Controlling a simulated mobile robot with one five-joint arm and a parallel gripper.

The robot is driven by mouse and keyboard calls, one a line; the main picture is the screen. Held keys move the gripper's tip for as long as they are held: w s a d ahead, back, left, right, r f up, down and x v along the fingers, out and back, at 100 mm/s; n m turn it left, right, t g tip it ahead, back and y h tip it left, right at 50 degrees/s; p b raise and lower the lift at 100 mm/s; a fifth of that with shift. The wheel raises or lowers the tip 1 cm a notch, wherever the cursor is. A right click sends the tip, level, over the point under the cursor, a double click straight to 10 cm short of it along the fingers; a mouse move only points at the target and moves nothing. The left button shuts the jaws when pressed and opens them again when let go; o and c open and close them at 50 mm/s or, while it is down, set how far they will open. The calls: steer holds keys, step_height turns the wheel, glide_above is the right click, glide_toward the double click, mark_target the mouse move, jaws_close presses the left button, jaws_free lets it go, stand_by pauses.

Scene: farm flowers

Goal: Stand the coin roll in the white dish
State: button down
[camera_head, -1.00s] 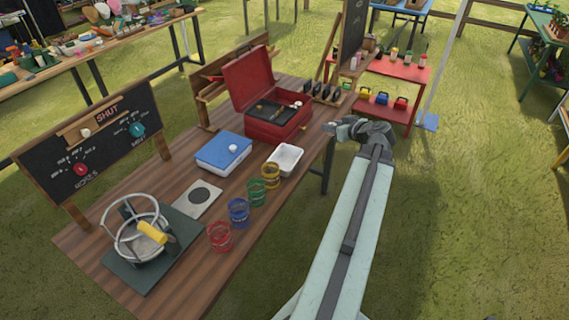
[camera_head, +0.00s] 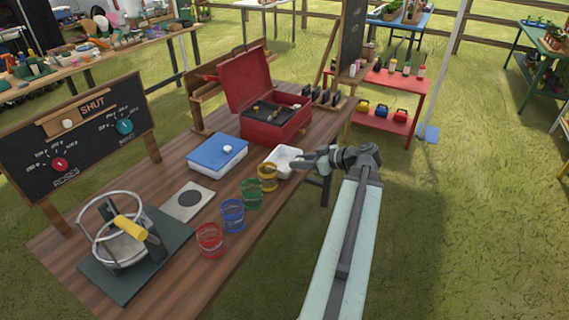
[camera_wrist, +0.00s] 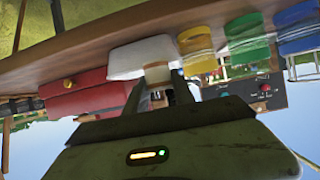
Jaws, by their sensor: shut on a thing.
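The white dish (camera_head: 281,161) stands near the right front edge of the wooden table, in front of the red cash box. It also shows in the wrist view (camera_wrist: 128,60), which is turned upside down. My gripper (camera_head: 303,161) is at the dish's right side in the head view, seemingly at or just over its rim. In the wrist view my gripper (camera_wrist: 157,86) is shut on a short tan coin roll (camera_wrist: 157,71), which overlaps the dish. Whether the roll touches the dish is unclear. The roll cannot be made out in the head view.
A yellow wire cup (camera_head: 267,177) stands close to the dish, followed by green, blue and red cups. The open red cash box (camera_head: 277,125) is behind the dish. A blue box (camera_head: 217,157) is to the left. Grass lies open to the right.

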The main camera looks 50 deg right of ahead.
steer(key=w, duration=0.8)
steer(key=shift+w+d+f+b, duration=0.35)
steer(key=shift+d+f, duration=0.05)
step_height(320, 180, down, 4)
steer(key=b, duration=0.4)
steer(key=shift+s+a+r, duration=0.1)
steer(key=shift+s+r, duration=0.05)
steer(key=shift+r, duration=0.15)
steer(key=c, duration=1.1)
jaws_free()
steer(key=shift+o, duration=0.2)
steer(key=p+v, duration=0.5)
steer(key=v, duration=0.6)
steer(key=shift+s+p, duration=0.4)
steer(key=shift+r, duration=0.1)
